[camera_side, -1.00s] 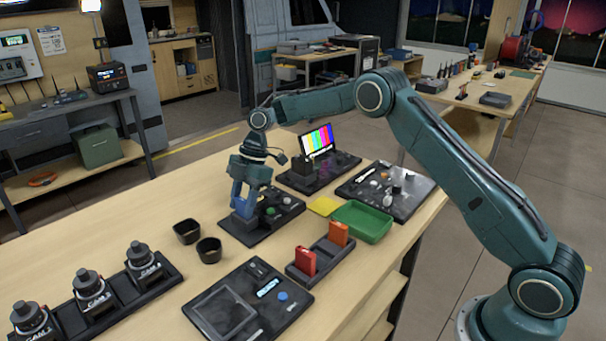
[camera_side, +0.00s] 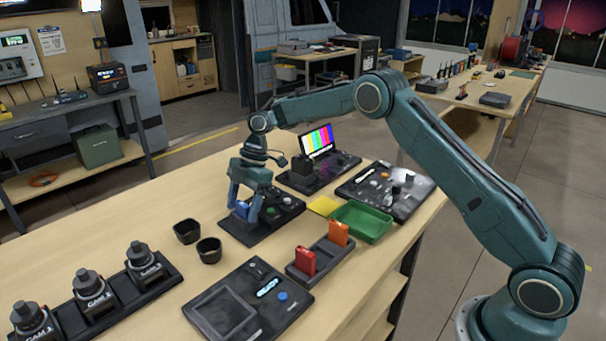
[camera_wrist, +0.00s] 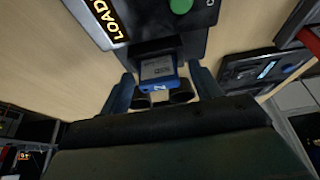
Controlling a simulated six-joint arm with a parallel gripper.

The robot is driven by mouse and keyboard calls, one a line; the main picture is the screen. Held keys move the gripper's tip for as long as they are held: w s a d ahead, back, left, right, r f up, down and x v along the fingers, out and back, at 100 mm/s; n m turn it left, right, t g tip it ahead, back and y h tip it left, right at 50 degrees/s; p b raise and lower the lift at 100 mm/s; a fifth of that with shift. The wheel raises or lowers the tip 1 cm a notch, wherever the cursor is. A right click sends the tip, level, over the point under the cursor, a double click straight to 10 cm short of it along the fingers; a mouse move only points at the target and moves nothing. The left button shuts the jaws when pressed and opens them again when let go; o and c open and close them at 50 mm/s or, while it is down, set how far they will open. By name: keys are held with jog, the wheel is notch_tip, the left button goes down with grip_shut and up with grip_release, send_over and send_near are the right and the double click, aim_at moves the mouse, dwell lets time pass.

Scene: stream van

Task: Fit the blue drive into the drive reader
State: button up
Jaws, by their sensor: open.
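The blue drive (camera_side: 242,210) sits in the slot of the drive reader (camera_side: 262,231), a dark unit with a green button. In the wrist view the blue drive (camera_wrist: 158,74) shows its grey label and blue end outside the dark slot of the reader (camera_wrist: 165,42). Lit yellow letters reading "LOAD", cut off by the frame, show on the reader. My gripper (camera_side: 248,213) is open, its fingers apart on either side of the drive. In the wrist view my gripper (camera_wrist: 163,84) also shows a gap beside the drive. How deep the drive sits is hard to tell.
A rack (camera_side: 322,262) with a red drive (camera_side: 305,261) and an orange drive (camera_side: 338,233) stands front right. A green tray (camera_side: 362,222), two dark cups (camera_side: 187,231), a panel with a lit display (camera_side: 235,306) and a camera rack (camera_side: 103,301) are nearby.

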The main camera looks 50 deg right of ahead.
jog(key=v, duration=0.7)
jog(key=shift+r, duration=0.25)
jog(key=shift+d, duration=0.1)
dwell(0.4)
jog(key=s+r+m+t+h, duration=0.25)
jog(key=s+r+m, duration=0.65)
jog(key=s+r, duration=0.9)
jog(key=s+d+f+m+t+h, duration=0.1)
jog(key=s+m, duration=0.3)
jog(key=s, duration=0.7)
jog(key=s+d+f+m+t+h, duration=0.1)
jog(key=s+d+f+m+t, duration=0.1)
jog(key=s, duration=1)
notch_tip(320, 180, down, 3)
jog(key=d+m, duration=0.1)
jog(key=m, duration=0.2)
jog(key=shift+d+r, duration=0.15)
jog(key=shift+d, duration=0.1)
